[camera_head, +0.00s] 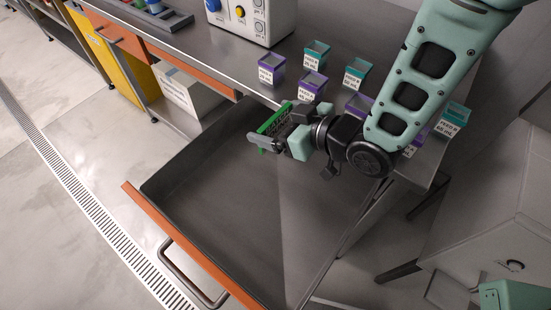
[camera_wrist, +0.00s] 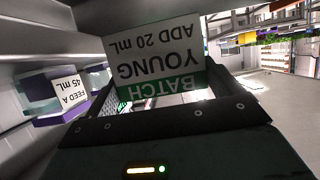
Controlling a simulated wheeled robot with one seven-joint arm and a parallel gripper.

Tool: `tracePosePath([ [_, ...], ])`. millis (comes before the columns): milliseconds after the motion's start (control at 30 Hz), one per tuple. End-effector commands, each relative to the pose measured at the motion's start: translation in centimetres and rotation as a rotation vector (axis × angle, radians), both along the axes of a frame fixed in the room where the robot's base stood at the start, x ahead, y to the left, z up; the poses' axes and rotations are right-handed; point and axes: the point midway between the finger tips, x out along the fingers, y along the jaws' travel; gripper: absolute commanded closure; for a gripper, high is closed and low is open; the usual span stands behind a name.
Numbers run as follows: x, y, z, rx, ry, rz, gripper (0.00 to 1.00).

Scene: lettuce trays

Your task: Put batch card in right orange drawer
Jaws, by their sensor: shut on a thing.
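The batch card (camera_wrist: 155,55) is white with a green band and reads "BATCH YOUNG ADD 20 mL", upside down in the wrist view. In the head view the card's green part (camera_head: 273,118) shows at my gripper (camera_head: 268,140). My gripper is shut on the card and holds it over the back part of the open orange-fronted drawer (camera_head: 215,195). The drawer is pulled far out and its grey inside looks empty. Its orange front (camera_head: 190,250) with a metal handle faces the lower left.
Several purple and teal labelled cups, such as a purple one (camera_head: 271,68), stand on the steel bench (camera_head: 215,50) behind the drawer. A white box with knobs (camera_head: 250,18) stands at the back. Another orange drawer (camera_head: 190,68) is shut at the left. A white bin (camera_head: 512,185) is at the right.

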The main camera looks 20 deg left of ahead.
Motion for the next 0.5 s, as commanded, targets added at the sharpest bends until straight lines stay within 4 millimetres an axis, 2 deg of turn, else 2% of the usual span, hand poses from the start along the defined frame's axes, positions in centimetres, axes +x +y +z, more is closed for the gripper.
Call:
tracePosePath([
  [33, -0.1, 0.0, -1.5, -0.005, 0.004, 0.001, 0.32],
  [100, -0.1, 0.0, -3.2, -0.004, 0.003, 0.001, 0.32],
  [300, -0.1, 0.0, -7.3, -0.002, 0.001, 0.000, 0.32],
  [500, 0.0, 0.0, -9.2, 0.002, -0.001, -0.001, 0.32],
])
